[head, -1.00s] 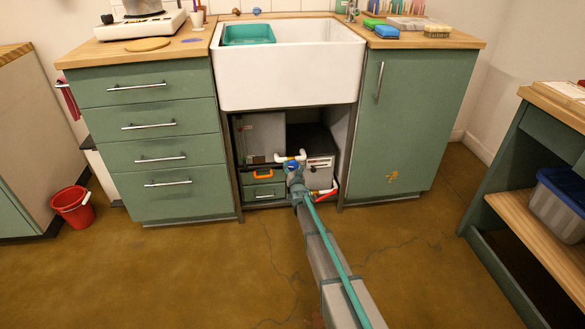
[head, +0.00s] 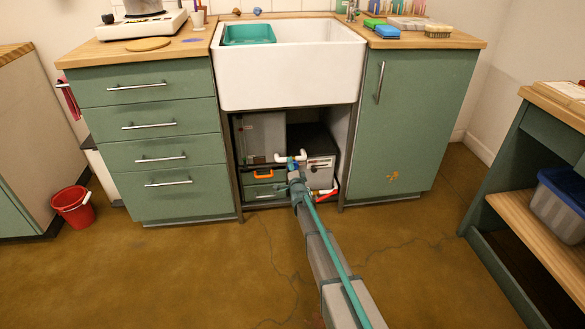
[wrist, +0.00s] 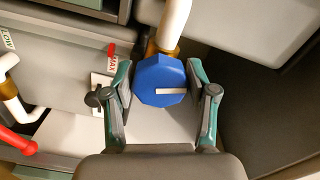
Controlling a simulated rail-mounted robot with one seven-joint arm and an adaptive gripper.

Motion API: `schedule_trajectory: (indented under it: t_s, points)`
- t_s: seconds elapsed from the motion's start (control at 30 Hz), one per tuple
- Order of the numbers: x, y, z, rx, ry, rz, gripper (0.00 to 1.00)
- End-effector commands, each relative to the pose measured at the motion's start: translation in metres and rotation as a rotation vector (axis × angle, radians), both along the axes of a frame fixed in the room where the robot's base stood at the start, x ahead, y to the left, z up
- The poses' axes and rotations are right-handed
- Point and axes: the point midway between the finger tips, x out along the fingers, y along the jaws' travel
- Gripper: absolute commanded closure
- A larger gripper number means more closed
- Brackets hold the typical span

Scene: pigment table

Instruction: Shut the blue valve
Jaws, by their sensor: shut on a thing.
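The blue valve (wrist: 158,80) is a faceted blue knob with a white bar mark on its face, on a white pipe with a brass fitting (wrist: 168,45). In the wrist view the bar lies almost level, from the knob's middle to its right edge. My gripper (wrist: 159,74) has one finger on each side of the knob and is shut on it. In the head view my gripper (head: 296,172) is inside the open bay under the sink and hides most of the knob.
A red lever handle (wrist: 17,141) on another white pipe is at the left in the wrist view. A grey box with a red MAX tag (wrist: 111,52) stands close behind. The bay lies below the white sink (head: 288,75), between green cabinets (head: 420,125).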

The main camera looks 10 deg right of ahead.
Motion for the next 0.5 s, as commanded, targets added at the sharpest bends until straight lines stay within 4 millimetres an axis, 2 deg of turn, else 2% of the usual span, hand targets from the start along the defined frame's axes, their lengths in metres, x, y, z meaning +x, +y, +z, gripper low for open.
schedule_trajectory:
  t_s: [0.2,0.5]
  points:
    - [0.0014,0.0001,0.001,0.17,-0.001,0.0,0.78]
    - [0.0016,0.0,0.0016,0.318,-0.002,0.001,0.78]
